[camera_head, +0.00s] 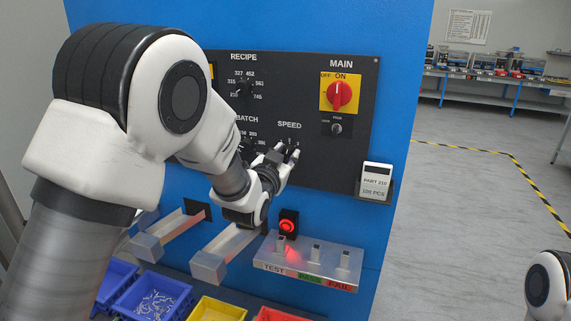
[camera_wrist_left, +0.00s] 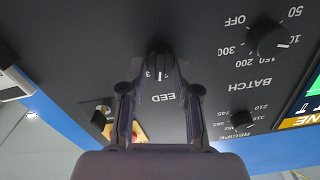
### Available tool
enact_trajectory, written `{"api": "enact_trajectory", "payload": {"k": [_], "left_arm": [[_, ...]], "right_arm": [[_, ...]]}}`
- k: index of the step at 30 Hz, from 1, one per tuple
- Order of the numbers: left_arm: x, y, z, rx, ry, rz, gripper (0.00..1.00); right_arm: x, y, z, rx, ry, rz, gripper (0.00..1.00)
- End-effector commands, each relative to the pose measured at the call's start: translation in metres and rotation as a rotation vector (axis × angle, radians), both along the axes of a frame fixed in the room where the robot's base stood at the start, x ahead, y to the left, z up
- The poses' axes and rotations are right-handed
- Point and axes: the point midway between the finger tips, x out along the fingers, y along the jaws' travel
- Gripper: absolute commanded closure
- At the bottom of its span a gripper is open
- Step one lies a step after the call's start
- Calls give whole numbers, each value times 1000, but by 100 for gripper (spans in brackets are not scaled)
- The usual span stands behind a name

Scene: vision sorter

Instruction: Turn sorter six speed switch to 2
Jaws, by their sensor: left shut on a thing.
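The speed switch is a small black knob (camera_wrist_left: 160,62) on the dark control panel (camera_head: 355,75), under the SPEED label (camera_head: 289,125). In the wrist view the panel appears upside down. My left gripper (camera_head: 288,153) reaches the knob from the front, and its two fingers (camera_wrist_left: 161,72) are shut on the knob's sides. A pale mark shows on the knob in the wrist view, and a digit 3 is legible just left of it. The other speed digits are mostly hidden by the fingers. My right gripper is out of view.
The batch knob (camera_wrist_left: 266,40) and recipe knob (camera_head: 241,90) sit left of the speed switch. The red main switch (camera_head: 340,95) is above right. Below are a lit red button (camera_head: 288,226), a TEST/PASS/FAIL tray (camera_head: 310,271) and metal chutes (camera_head: 222,252).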

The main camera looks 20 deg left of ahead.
Motion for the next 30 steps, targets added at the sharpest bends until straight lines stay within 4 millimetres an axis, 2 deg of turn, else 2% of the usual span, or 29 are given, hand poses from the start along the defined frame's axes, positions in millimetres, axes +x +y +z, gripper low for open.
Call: {"api": "enact_trajectory", "payload": {"k": [3,12,29,30], "left_arm": [[0,1,-1,-85,-2,0,100],[0,2,1,-232,3,0,100],[1,2,3,-272,4,0,100],[1,2,3,-272,4,0,58]], "right_arm": [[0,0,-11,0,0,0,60],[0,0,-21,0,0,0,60],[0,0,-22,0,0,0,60],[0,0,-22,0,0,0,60]]}}
